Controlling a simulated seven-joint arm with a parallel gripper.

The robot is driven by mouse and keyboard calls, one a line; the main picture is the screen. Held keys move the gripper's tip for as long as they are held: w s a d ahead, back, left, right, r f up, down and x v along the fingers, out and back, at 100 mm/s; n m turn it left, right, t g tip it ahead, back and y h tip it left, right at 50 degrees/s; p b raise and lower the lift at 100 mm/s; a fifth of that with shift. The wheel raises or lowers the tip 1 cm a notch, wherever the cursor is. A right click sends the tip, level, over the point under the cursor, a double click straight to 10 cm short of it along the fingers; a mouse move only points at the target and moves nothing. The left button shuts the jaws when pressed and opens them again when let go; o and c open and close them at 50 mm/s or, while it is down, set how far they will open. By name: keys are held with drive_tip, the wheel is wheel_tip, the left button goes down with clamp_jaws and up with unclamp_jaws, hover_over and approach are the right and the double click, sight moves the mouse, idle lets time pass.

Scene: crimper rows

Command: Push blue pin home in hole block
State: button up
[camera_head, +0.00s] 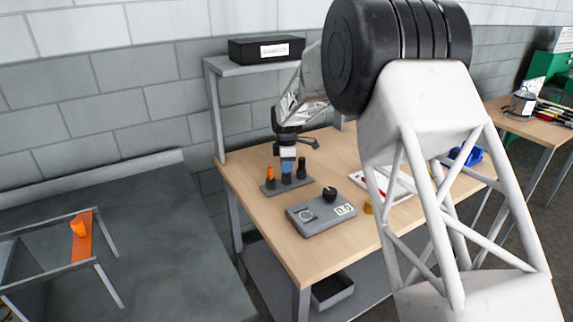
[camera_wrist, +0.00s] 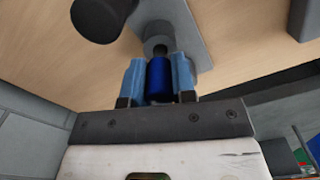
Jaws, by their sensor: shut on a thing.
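The hole block (camera_head: 306,186) is a grey base with upright dark posts on the wooden table. An orange-topped pin (camera_head: 270,173) stands at its left end and a dark post (camera_head: 301,168) at its right. My gripper (camera_head: 287,168) points down over the middle position. In the wrist view its light-blue fingers are shut on the blue pin (camera_wrist: 159,80), one on each side. The pin lines up with a grey round socket (camera_wrist: 155,45) on the block. I cannot tell how deep the pin sits. In the head view the fingers hide the pin.
A grey device with a black knob (camera_head: 321,213) lies in front of the block. A white tray (camera_head: 398,187) and a blue object (camera_head: 465,156) are further right, partly behind my arm. A shelf with a black box (camera_head: 266,49) stands behind. The table's left front is clear.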

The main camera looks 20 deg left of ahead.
drive_tip(key=shift+f, duration=0.65)
drive_tip(key=o, duration=1)
drive_tip(key=shift+r, duration=3.9)
